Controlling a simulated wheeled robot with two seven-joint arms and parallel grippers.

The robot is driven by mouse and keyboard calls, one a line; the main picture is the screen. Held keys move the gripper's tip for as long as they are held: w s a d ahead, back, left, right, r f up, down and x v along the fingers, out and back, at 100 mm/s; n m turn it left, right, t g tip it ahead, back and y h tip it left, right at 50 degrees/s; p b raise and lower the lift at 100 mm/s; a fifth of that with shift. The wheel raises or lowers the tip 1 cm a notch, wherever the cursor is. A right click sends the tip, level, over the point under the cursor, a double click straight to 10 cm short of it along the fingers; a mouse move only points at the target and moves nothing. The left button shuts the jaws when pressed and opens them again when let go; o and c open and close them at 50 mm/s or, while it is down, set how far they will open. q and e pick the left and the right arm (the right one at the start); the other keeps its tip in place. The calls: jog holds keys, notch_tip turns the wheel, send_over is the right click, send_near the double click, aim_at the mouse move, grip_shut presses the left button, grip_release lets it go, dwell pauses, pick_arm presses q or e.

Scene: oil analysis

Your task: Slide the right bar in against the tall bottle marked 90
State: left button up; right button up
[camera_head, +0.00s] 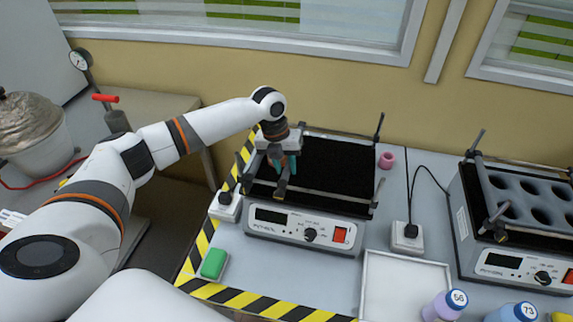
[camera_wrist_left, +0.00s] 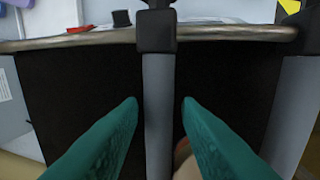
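A shaker with a black platform (camera_head: 338,165) stands mid-table. In the left wrist view a grey bar (camera_wrist_left: 158,115) runs up the picture to a dark clamp (camera_wrist_left: 156,30) on the front rail. My left gripper (camera_head: 284,165) is over the platform's left part. Its teal fingers (camera_wrist_left: 160,102) are apart, one on each side of this bar, with gaps visible. Another grey bar (camera_wrist_left: 295,115) is at the right edge of that view, toward the platform's left side. No bottle marked 90 is identifiable. A small reddish-white thing is partly hidden behind one finger. My right gripper is out of view.
Bottles marked 56 (camera_head: 445,305) and 73 (camera_head: 512,313) stand at the front right, by a white tray (camera_head: 405,285). A second shaker (camera_head: 515,225) is at the right. A pink cylinder (camera_head: 386,160) stands beside the first shaker. A green block (camera_head: 214,263) lies front left.

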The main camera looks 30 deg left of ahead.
pick_arm(q)
jog(key=shift+o, duration=0.8)
jog(key=shift+r, duration=0.15)
notch_tip(320, 180, up, 11)
jog(key=a+b, duration=0.2)
jog(key=shift+s+a+r, duration=0.2)
jog(key=shift+s, duration=0.15)
